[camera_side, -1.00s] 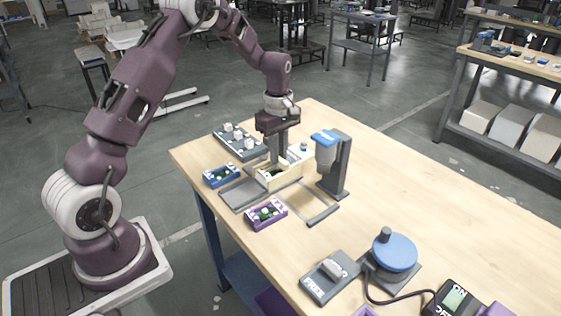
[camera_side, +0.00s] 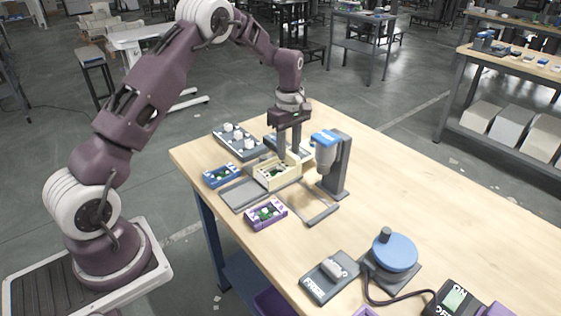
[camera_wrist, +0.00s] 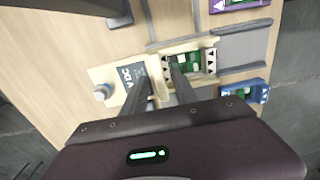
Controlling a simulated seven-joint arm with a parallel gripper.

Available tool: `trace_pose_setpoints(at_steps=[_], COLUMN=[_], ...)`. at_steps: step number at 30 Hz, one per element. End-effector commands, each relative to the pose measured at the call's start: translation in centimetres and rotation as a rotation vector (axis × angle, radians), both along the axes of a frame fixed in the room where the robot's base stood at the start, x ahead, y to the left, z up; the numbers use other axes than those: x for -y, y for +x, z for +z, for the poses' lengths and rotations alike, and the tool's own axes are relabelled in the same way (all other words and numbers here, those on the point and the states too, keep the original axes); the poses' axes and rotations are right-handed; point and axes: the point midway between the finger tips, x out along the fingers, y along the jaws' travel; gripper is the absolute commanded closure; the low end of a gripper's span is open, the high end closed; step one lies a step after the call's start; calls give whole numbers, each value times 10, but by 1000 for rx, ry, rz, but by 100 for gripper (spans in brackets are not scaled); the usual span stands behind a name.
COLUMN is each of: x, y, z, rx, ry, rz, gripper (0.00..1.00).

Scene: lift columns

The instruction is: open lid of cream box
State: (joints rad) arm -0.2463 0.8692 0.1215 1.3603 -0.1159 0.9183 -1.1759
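The cream box (camera_side: 268,178) stands among grey fixture plates. Its top is uncovered and a green board with white parts shows inside; it also shows in the wrist view (camera_wrist: 209,60). The cream lid (camera_wrist: 106,72), with a dark lettered label and a round pale-blue knob (camera_wrist: 102,92), lies off to the box's left in the wrist view. It is mostly hidden behind my fingers in the side view. In the wrist view (camera_wrist: 159,72) one finger overlaps the label and the other the box opening.
A blue tray (camera_side: 221,175) and a purple tray (camera_side: 265,214) flank the box. A grey stand with a blue-topped cylinder (camera_side: 328,150) rises close to the right of my gripper. A grey tray with white knobs (camera_side: 240,142) lies behind.

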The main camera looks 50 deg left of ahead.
Motion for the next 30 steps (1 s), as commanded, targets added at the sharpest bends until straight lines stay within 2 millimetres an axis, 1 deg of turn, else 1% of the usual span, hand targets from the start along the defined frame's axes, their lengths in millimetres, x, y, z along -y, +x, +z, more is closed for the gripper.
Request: trace_pose_setpoints(at_steps=[5,22,25,30], x=[0,0,0,0], y=[0,0,0,0], z=[2,54,59,60], rx=[1,2,0,0], ry=[0,0,0,-1], rz=[0,-2,-1,-1], gripper=[66,66,66,66])
